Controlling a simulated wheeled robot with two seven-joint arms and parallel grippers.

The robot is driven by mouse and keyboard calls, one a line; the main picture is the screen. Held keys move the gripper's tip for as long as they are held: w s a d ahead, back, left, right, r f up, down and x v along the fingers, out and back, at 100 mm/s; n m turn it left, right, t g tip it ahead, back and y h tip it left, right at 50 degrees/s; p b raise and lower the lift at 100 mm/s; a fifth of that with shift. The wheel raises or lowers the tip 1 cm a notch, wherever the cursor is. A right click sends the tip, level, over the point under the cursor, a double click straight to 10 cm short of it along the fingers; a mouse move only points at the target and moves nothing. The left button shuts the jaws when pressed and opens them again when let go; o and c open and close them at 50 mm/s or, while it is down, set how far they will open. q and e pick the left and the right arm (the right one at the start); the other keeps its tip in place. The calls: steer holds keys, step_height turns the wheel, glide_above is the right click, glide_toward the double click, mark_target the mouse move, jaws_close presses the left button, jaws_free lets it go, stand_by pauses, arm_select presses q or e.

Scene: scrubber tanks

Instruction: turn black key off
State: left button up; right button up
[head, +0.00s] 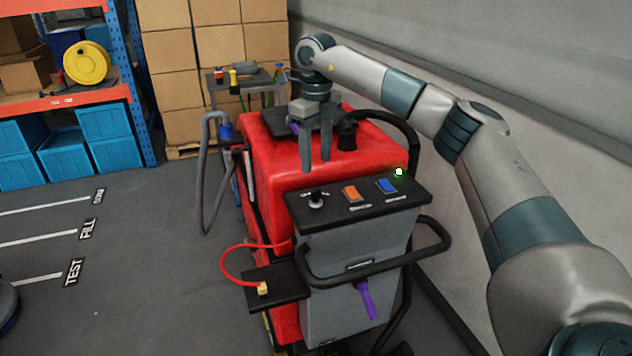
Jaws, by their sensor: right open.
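The black key (316,198) is a small knob at the left end of the black control panel (375,206) on top of the grey console of the red scrubber. Small marks flank the key; its exact angle is too small to tell. An orange switch (352,194) and a blue switch (387,186) sit to its right. My right gripper (315,162) points down with two grey fingers apart and empty. Its fingertips show just above and behind the key in the picture, apart from it. My left gripper is not in view.
A lit lamp (399,172) is at the panel's back edge. A black handle bar (375,272) wraps the console, with a purple lever (366,298) below. A red cable (228,262) loops at the left. A grey wall (560,110) stands close on the right. The left floor is mostly clear.

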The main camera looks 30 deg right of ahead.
mark_target(316, 190)
step_height(316, 190, down, 8)
steer(key=p, duration=0.2)
steer(key=shift+p, duration=0.4)
steer(key=shift+f, duration=0.6)
steer(key=shift+c, duration=0.6)
steer(key=c, duration=0.9)
